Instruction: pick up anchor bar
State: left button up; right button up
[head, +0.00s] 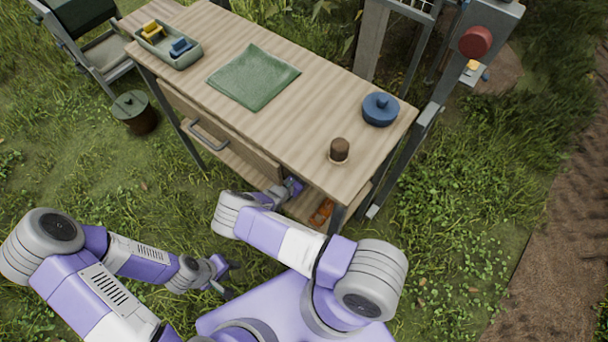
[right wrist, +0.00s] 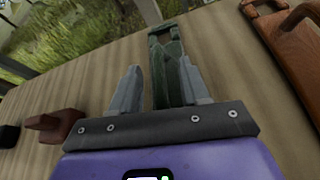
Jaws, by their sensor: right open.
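A dark green bar (right wrist: 166,62), likely the anchor bar, lies on a wooden surface (right wrist: 90,85) in the right wrist view. My right gripper (right wrist: 160,67) is open, with one finger on each side of the bar; the right finger is very close to it, and I cannot tell if they touch. In the head view my right arm reaches below the tabletop to the lower shelf, and its gripper (head: 291,187) is partly hidden by the table. My left gripper (head: 226,278) is open and empty above the grass.
The table (head: 300,105) has a drawer (head: 215,130) in front. On top are a green cloth (head: 254,77), a tray (head: 168,55), a blue pot (head: 380,109) and a brown cup (head: 339,150). Brown wooden tools (right wrist: 297,45) lie beside the bar; a red-brown piece (right wrist: 52,126) is left.

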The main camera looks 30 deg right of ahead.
grip_shut()
jog(key=shift+r, duration=0.1)
